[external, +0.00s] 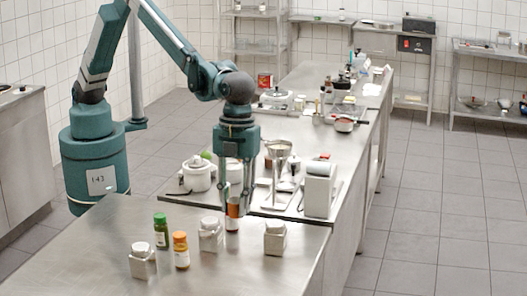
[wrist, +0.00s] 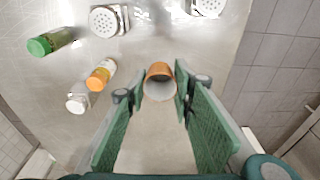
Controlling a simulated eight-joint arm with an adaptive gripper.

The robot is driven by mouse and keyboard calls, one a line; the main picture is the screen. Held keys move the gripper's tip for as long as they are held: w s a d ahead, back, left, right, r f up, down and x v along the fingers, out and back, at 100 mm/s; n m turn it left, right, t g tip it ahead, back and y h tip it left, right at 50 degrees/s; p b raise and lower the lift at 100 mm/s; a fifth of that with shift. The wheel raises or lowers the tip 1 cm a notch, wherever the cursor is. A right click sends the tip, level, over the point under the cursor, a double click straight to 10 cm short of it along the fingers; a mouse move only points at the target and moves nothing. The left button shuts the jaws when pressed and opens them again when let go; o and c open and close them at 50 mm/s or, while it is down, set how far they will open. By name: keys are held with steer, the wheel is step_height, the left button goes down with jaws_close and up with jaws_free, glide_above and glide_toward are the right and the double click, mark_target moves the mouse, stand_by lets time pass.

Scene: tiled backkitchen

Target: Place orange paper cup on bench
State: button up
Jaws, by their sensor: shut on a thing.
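The orange paper cup (external: 233,211) is between the fingers of my gripper (external: 236,205) over the steel bench (external: 225,275), close to its far edge. In the wrist view the cup (wrist: 160,70) sits between the two green fingertips (wrist: 160,88), with its pale round end facing the camera. My gripper is shut on the cup, one finger on each side. The fingers hide part of the cup in the external view. The cup's bottom is at or just above the bench top; I cannot tell whether it touches.
Left of the cup stand a green-capped bottle (external: 160,231), an orange-capped bottle (external: 181,251) and two silver shakers (external: 210,236) (external: 142,262). Another shaker (external: 274,239) stands to the right. A white pot (external: 197,176) and grey appliance (external: 319,190) are behind. The front bench area is clear.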

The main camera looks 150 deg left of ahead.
step_height(320, 180, up, 6)
steer(key=shift+f, duration=0.2)
steer(key=shift+s+a+r, duration=0.2)
steer(key=shift+a, duration=0.35)
steer(key=s+a+n, duration=0.2)
steer(key=s+a, duration=0.4)
steer(key=a, duration=0.7)
steer(key=s+a+n, duration=0.2)
steer(key=s+a, duration=0.4)
steer(key=a, duration=0.8)
steer(key=s+a+n, duration=0.2)
steer(key=s+a, duration=0.4)
steer(key=a, duration=0.7)
steer(key=s+a+n+y, duration=0.1)
steer(key=s+a+n, duration=0.2)
steer(key=s+a, duration=1.55)
step_height(320, 180, down, 11)
steer(key=shift+d+b, duration=0.2)
steer(key=shift+b, duration=0.2)
steer(key=shift+f, duration=0.15)
steer(key=shift+f, duration=3.05)
